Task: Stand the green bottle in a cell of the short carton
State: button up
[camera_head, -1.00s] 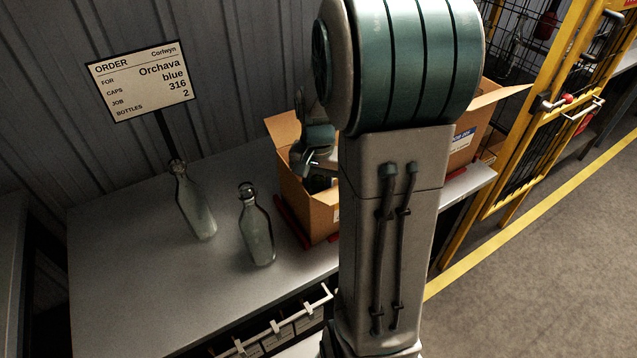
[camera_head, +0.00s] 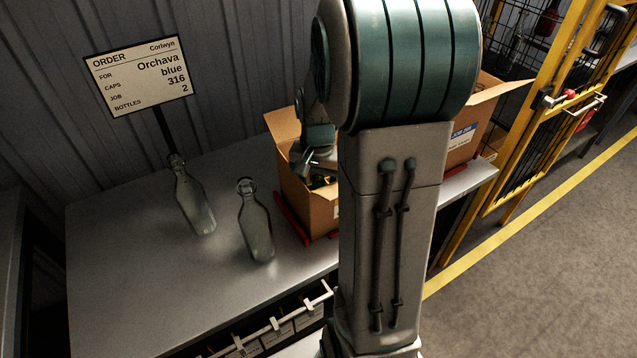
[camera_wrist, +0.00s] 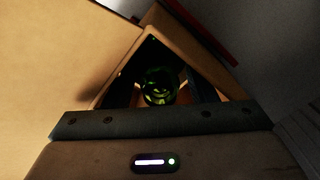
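The green bottle (camera_wrist: 158,86) shows in the wrist view, seen from its mouth end, dark and shaded between my two fingers. My gripper (camera_wrist: 160,92) reaches down into the open short carton (camera_head: 321,214), which stands on the bench. Small lit gaps show beside the bottle's upper part, but whether the fingertips touch it lower down is too dark to tell. In the head view my gripper (camera_head: 312,165) is at the carton's mouth, and its fingertips and the bottle are hidden by the carton wall and my arm. The cell dividers and the bottle's base cannot be made out.
Two clear bottles, one by the sign (camera_head: 194,203) and one nearer the carton (camera_head: 256,228), stand left of it on the bench (camera_head: 130,270). An order sign (camera_head: 137,76) stands behind. Another carton (camera_head: 468,137) is at right, partly behind my arm. Bench space at left is free.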

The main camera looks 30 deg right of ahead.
jog(key=o, duration=0.4)
notch_tip(320, 180, up, 10)
jog(key=p, duration=0.8)
dwell(0.4)
dwell(0.4)
jog(key=s+a+r+n+t, duration=0.1)
jog(key=s+a+r+n, duration=0.2)
jog(key=s+a, duration=0.3)
jog(key=s+a+r+n+t, duration=0.2)
jog(key=s+a+r+n, duration=0.2)
jog(key=s+a+n, duration=0.1)
jog(key=shift+s+a+n, duration=0.4)
jog(key=shift+s+a, duration=0.05)
jog(key=shift+s, duration=0.15)
